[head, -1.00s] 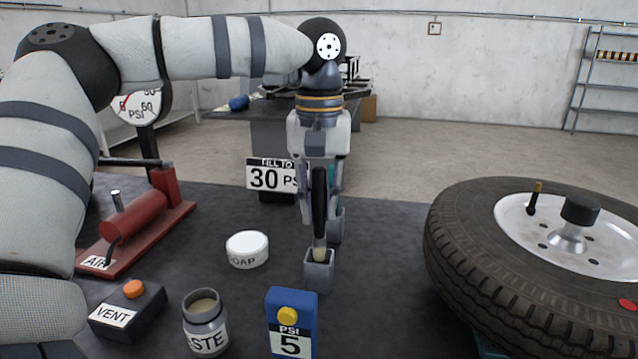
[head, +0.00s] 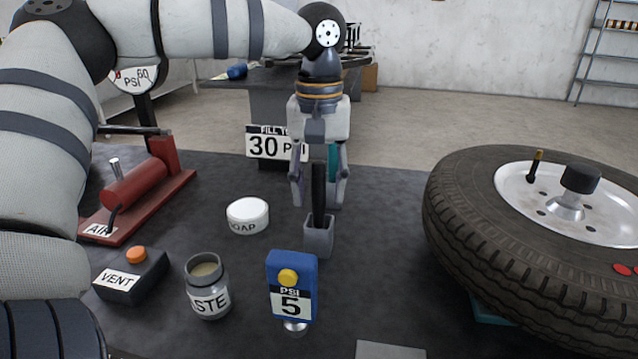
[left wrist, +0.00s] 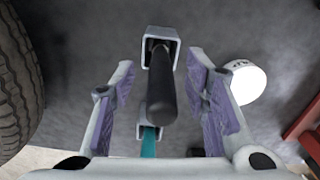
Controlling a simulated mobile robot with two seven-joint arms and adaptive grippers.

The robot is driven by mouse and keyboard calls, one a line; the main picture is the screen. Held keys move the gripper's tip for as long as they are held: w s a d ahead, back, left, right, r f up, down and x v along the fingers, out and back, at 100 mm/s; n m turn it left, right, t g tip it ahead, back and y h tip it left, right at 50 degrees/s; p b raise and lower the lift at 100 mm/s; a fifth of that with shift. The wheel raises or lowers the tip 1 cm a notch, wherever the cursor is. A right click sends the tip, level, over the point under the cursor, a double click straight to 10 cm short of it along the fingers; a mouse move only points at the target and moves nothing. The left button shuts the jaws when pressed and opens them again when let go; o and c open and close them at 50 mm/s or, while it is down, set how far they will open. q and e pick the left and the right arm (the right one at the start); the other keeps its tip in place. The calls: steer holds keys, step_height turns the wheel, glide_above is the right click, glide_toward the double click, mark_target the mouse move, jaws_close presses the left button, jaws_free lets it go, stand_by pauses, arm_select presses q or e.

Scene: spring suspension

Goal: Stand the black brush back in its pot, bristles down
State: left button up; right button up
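The black brush (head: 319,185) stands upright with its lower end inside a small grey square pot (head: 319,243); its bristles are hidden in the pot. In the left wrist view the black handle (left wrist: 161,85) points up toward the camera, and the pot (left wrist: 160,36) shows at its far end. My left gripper (head: 318,200) points down above the pot, with one finger on each side of the handle. In the left wrist view its fingers (left wrist: 165,85) are wide apart, with clear gaps to the handle. My right gripper is in neither view.
A teal-handled tool (head: 333,162) stands close behind the brush. A red air pump (head: 135,187) and vent box (head: 130,277) are left; a tyre (head: 465,235) is right.

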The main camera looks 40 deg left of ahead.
arm_select(q)
step_height(320, 180, up, 12)
steer(key=shift+r, duration=0.1)
stand_by(1.0)
